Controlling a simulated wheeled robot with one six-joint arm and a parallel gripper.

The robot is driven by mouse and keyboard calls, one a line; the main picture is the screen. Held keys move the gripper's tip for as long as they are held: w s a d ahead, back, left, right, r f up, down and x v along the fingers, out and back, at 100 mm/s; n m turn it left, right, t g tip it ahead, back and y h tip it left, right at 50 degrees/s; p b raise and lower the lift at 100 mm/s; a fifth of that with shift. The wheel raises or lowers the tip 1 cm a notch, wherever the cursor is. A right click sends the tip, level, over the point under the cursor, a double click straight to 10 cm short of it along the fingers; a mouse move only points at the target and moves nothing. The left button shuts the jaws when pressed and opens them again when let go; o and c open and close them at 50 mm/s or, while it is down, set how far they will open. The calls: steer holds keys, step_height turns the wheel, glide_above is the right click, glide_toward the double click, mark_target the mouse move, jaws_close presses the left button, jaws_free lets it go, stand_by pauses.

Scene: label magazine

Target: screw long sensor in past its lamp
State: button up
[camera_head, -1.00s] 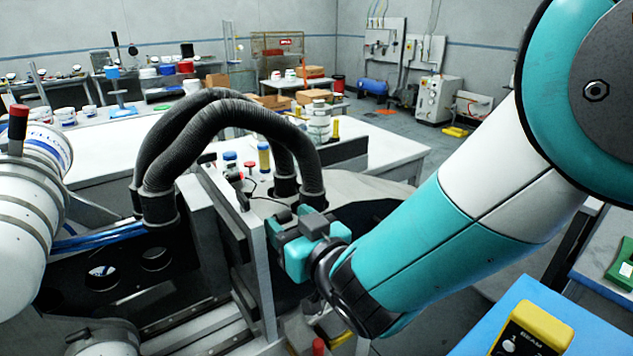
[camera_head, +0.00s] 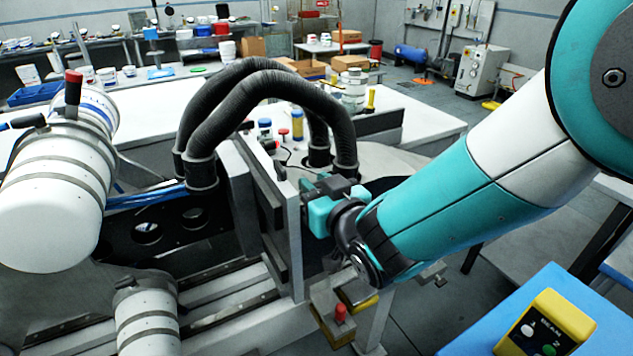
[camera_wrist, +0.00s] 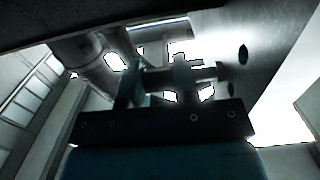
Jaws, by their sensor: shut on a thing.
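My gripper (camera_head: 310,190) is beside the right face of an upright grey plate (camera_head: 287,235). In the wrist view its two fingers (camera_wrist: 158,85) are shut on a grey rod-like part, likely the long sensor (camera_wrist: 206,73). The part lies crosswise and sticks out to the right of the fingers. The dark lighting hides its detail and whether it touches anything. A dark round hole (camera_wrist: 243,54) shows in the grey surface to its right. The held part is hidden in the head view. I cannot pick out the sensor's lamp for certain.
Thick black hoses (camera_head: 265,85) arch behind the plate. A white cylinder (camera_head: 60,190) is at left. A red-topped block (camera_head: 340,315) sits below my gripper. A yellow button box (camera_head: 545,325) stands on a blue surface at lower right. Open floor shows beyond the arm.

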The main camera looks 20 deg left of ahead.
steer(key=shift+g+h+p, duration=0.3)
steer(key=shift+g+h, duration=0.3)
steer(key=shift+h, duration=0.1)
steer(key=o, duration=0.9)
steer(key=b+v, duration=0.6)
steer(key=v, duration=1.1)
steer(key=shift+s+d, duration=0.1)
steer(key=shift+d, duration=0.1)
